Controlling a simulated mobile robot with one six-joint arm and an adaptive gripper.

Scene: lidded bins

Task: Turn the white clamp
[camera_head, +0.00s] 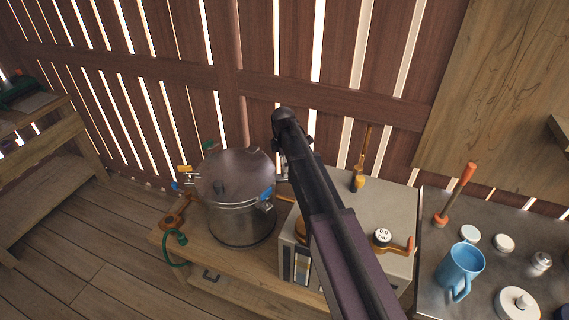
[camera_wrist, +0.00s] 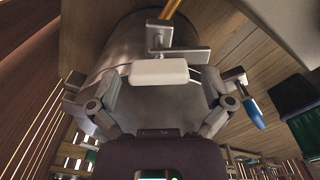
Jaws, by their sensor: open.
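The white clamp (camera_wrist: 158,72) shows in the wrist view as a white, rounded block on a grey metal bracket, at the side of the metal pot (camera_wrist: 123,45). My gripper (camera_wrist: 162,80) is open, with one finger to each side of the white clamp. I see no finger clearly touching it. In the head view the lidded pot (camera_head: 238,225) stands on a wooden bench left of my arm. My arm and gripper hide most of the white clamp's area there.
A blue clamp (camera_head: 265,194) is on the pot's near side and shows right of my gripper in the wrist view (camera_wrist: 254,113). A grey box with a gauge (camera_head: 382,236) stands right of the pot. A blue mug (camera_head: 460,266) is on the right counter. A slatted wall is behind.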

